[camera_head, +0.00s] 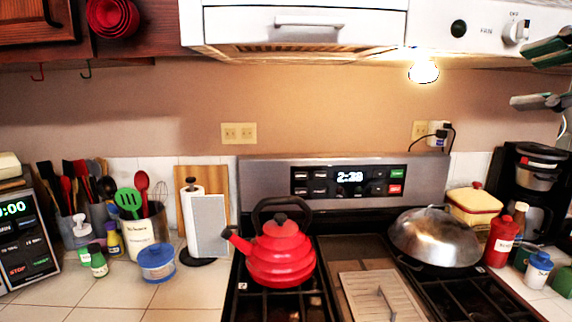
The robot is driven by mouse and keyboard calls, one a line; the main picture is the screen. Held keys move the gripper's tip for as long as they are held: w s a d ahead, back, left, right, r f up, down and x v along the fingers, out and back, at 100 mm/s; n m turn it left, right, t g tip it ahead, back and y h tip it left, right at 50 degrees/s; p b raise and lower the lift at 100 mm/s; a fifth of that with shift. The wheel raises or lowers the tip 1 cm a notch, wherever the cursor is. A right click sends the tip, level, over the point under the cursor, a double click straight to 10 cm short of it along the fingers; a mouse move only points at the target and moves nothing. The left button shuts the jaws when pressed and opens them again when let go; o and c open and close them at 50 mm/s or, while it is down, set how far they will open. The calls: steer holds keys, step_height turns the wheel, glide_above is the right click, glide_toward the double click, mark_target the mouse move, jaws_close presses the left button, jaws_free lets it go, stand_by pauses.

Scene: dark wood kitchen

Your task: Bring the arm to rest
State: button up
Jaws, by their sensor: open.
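My gripper (522,77) shows at the upper right edge, in front of the range hood and wall. Its two dark grey and green fingers point left and are spread apart, one above the other. Nothing shows between them, so it is open and empty. The rest of my arm is cut off by the right edge of the picture.
A red kettle (280,257) and a domed steel lid (435,238) stand on the stove. A coffee maker (520,190) and a red jar (500,240) stand below my gripper. The white hood (300,25) overhangs the stove. Utensil holders (98,218) crowd the left counter.

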steer(key=s+a+f+n+g+y, duration=0.1)
steer(key=a+f+n+g+y, duration=0.1)
steer(key=a+f+n+g, duration=0.5)
steer(key=s+a+f+n+g+h, duration=0.2)
steer(key=s+f+n, duration=0.3)
steer(key=f, duration=0.6)
steer(key=s+a+f+n+g+h, duration=0.1)
steer(key=s+a+f+n, duration=0.3)
steer(key=f+n, duration=0.5)
step_height(320, 180, down, 3)
steer(key=shift+s+r+g+h, duration=0.15)
steer(key=shift+s+g+h, duration=0.25)
steer(key=shift+s+h, duration=0.65)
steer(key=shift+s+y, duration=0.1)
steer(key=shift+y, duration=0.15)
